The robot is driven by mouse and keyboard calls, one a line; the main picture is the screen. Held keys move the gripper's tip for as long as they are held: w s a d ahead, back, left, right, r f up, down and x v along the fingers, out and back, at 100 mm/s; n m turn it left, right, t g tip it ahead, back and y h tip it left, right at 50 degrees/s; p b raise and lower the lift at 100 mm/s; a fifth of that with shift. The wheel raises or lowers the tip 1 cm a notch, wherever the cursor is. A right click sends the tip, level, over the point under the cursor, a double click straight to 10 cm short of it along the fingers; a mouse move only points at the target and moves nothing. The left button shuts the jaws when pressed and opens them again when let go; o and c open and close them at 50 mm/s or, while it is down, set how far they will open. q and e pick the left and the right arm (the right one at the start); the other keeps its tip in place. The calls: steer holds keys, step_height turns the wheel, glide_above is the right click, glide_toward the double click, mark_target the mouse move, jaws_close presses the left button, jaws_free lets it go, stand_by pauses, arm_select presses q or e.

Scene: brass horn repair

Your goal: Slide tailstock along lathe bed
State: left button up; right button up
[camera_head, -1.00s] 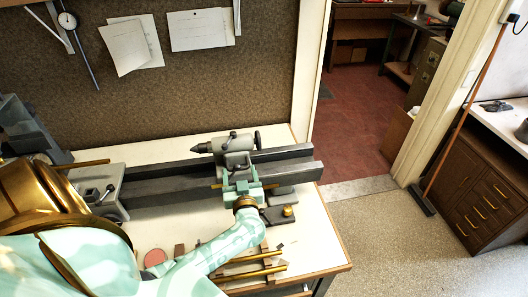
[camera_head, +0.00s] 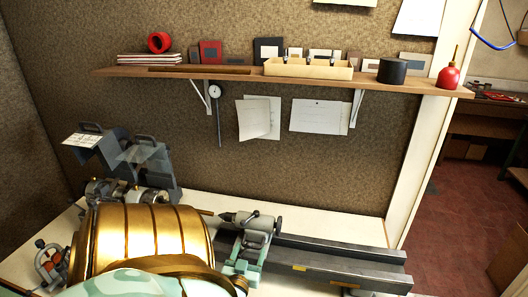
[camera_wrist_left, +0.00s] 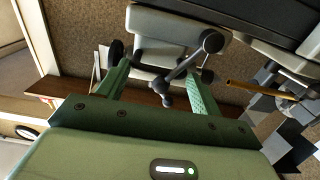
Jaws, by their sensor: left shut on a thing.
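The grey tailstock (camera_head: 258,226) sits on the dark lathe bed (camera_head: 335,262), near the bed's left part, with its pointed centre facing left. The centre's tip is close to the end of a thin brass rod on the left. My left gripper (camera_head: 242,264), green, is at the tailstock's near side and shut on it. In the left wrist view the tailstock (camera_wrist_left: 160,54) and its ball-ended lever (camera_wrist_left: 182,70) lie between my left gripper's two fingers (camera_wrist_left: 160,82). The exact contact is hard to see. My gold shoulder hides part of the bed's left end. My right gripper is out of view.
The bed right of the tailstock is clear. Grey machine parts (camera_head: 125,192) stand at the left. A wooden shelf (camera_head: 225,73) above carries a red ring (camera_head: 159,42), a pale tray (camera_head: 308,69), a black cylinder (camera_head: 392,71) and a red bulb bottle (camera_head: 448,74).

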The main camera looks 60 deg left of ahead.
arm_select(q)
steer(key=shift+s+a, duration=0.5)
steer(key=shift+a, duration=0.05)
steer(key=o, duration=1.2)
steer(key=shift+c, duration=0.2)
steer(key=shift+w+a+f, duration=0.1)
steer(key=shift+w, duration=0.05)
steer(key=b+v, duration=0.1)
steer(key=v, duration=1.5)
